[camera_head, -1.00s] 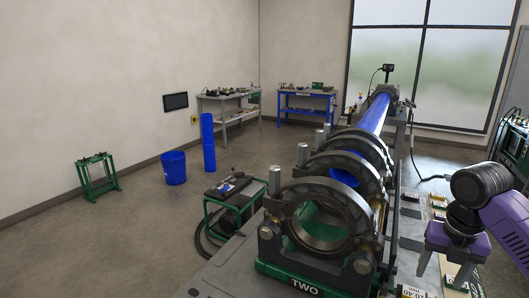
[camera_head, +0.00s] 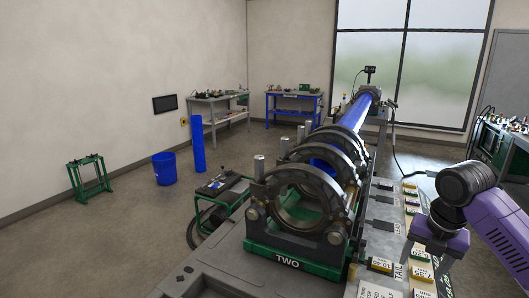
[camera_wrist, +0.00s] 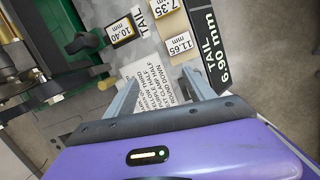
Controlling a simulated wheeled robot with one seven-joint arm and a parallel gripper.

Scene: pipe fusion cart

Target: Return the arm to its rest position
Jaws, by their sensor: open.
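My arm, purple and dark grey, reaches in from the right edge of the head view. My gripper (camera_head: 428,268) points down at its end, over the right side of the cart. In the wrist view my gripper (camera_wrist: 160,82) shows two grey fingers spread apart with nothing held between them. Beyond them are a white printed instruction sheet (camera_wrist: 148,84) and labelled blocks, one reading 11.65 mm (camera_wrist: 180,43) and one reading 10.40 mm (camera_wrist: 122,30). A black TAIL 6.90 mm label (camera_wrist: 212,50) lies to the right.
The pipe fusion machine (camera_head: 288,262), with dark ring clamps around a blue pipe (camera_head: 357,113), stands left of my gripper.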

